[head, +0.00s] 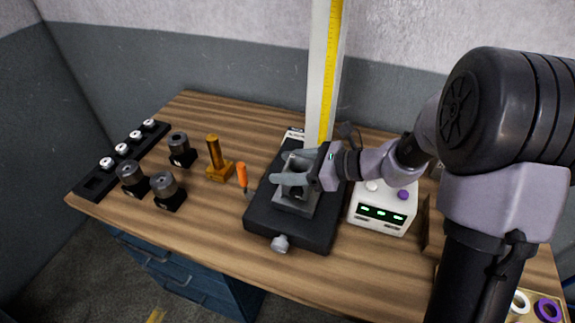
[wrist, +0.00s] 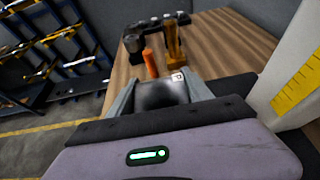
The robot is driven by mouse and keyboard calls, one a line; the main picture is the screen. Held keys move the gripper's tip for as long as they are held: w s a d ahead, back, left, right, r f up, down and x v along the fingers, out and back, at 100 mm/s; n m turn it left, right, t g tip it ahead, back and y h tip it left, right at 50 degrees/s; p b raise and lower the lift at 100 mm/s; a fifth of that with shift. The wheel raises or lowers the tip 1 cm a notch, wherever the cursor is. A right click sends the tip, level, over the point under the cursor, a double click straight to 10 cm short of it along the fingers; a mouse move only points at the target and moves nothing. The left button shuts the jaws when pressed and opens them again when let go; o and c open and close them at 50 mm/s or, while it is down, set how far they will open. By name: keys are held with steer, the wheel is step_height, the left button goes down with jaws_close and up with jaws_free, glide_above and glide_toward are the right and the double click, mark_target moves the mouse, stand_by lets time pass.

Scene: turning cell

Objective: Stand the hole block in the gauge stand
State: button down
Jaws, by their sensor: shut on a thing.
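The gauge stand (head: 263,217) is a black base with a knob (head: 280,243) at its front and a tall pale column (head: 322,75) with a yellow scale behind. My gripper (head: 289,168) is over the base, with its fingers shut on the grey hole block (head: 298,168). In the wrist view the hole block (wrist: 160,95) is a dark, blurred shape between the two fingers. A grey seat-like part (head: 294,203) with a dark opening is on the base just below the fingers. The fingers partly cover the block, so I cannot tell whether it touches the seat.
A brass-coloured post (head: 214,158) and several grey cylinders on black blocks (head: 168,190) stand further left. A white readout box (head: 382,208) is right of the base. Bare wood (head: 225,225) lies front left.

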steer(key=shift+f+b, duration=1.3)
steer(key=shift+f, duration=0.2)
stand_by(0.4)
steer(key=c, duration=0.6)
jaws_free()
steer(key=shift+o, duration=1.2)
steer(key=shift+s, duration=0.1)
steer(key=shift+f, duration=0.1)
steer(key=shift+d, duration=0.15)
steer(key=p+v, duration=0.5)
steer(key=v, duration=1.2)
